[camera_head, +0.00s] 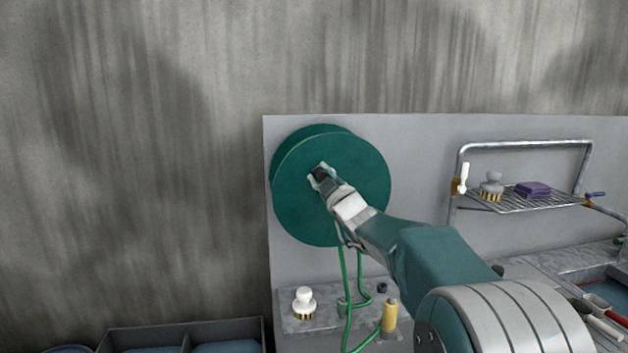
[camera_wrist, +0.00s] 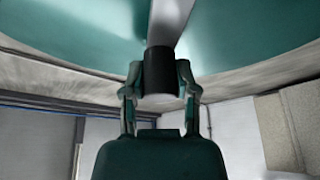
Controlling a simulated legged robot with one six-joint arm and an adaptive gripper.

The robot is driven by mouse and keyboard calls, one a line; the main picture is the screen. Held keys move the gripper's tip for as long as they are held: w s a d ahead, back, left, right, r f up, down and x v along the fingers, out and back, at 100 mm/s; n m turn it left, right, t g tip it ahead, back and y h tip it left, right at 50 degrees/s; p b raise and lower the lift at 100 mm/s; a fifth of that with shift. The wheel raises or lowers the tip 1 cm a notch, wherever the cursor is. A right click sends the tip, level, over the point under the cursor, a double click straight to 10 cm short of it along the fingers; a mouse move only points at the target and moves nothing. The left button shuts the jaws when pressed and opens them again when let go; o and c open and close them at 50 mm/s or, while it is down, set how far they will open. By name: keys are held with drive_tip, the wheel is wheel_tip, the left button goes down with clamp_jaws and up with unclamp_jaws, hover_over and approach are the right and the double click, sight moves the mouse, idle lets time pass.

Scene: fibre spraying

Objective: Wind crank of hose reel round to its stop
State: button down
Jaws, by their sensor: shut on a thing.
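The green hose reel (camera_head: 300,215) is a large round disc on the grey wall panel. My gripper (camera_head: 321,174) is in front of the reel's face, a little above and left of its middle. In the wrist view my gripper (camera_wrist: 161,95) is shut on the black grip of the crank (camera_wrist: 158,70), with one finger on each side of it. The grey crank arm (camera_wrist: 170,22) runs from the grip across the reel's green face. In the head view my gripper hides most of the crank. A green hose (camera_head: 346,290) hangs below the reel.
A wire shelf (camera_head: 515,203) with a brush (camera_head: 491,187) and a purple cloth (camera_head: 533,189) is at the right. A white-knobbed brush (camera_head: 304,303) and a yellow bottle (camera_head: 390,316) stand on the ledge below. A grey bin (camera_head: 185,328) is lower left.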

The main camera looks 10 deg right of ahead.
drive_tip(key=shift+w+d+f+m+h, duration=0.1)
drive_tip(key=shift+d+f+m+h, duration=0.3)
drive_tip(key=shift+m, duration=0.1)
drive_tip(key=shift+c, duration=1.9)
unclamp_jaws()
drive_tip(key=shift+d+r, duration=0.15)
drive_tip(key=shift+r, duration=0.05)
drive_tip(key=shift+s, duration=0.4)
drive_tip(key=v, duration=1.1)
drive_tip(key=shift+f, duration=0.35)
